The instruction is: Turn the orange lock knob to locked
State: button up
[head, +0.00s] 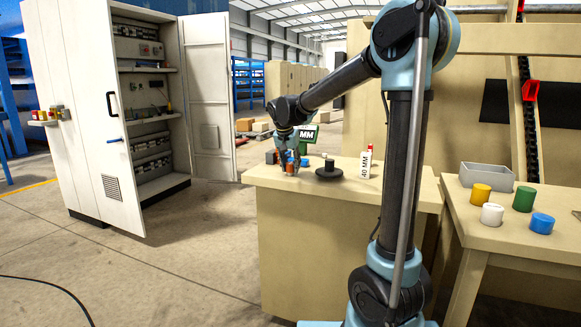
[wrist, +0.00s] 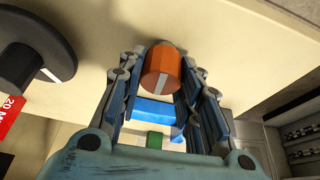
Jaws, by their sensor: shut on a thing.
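The orange lock knob (wrist: 161,72) is a short cylinder with a white line on its end face. In the wrist view it sits between the two fingertips of my gripper (wrist: 172,58), which are shut on its sides. In the head view the orange knob (head: 291,168) shows at the left end of the wooden bench (head: 345,197), with my gripper (head: 292,157) above and around it. The white line runs roughly lengthwise to the fingers in the wrist view. Markings for locked or unlocked do not show.
A side table (head: 475,222) holds coloured cylinders and a grey tray (head: 487,176). An open cabinet (head: 90,105) stands left, with clear floor between.

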jog(key=shift+m, duration=0.4)
jog(key=o, duration=1)
jog(key=shift+o, duration=0.2)
jog(key=shift+r, duration=0.1)
jog(key=v, duration=1.1)
jog(key=shift+r, duration=0.35)
jog(key=shift+a, duration=0.15)
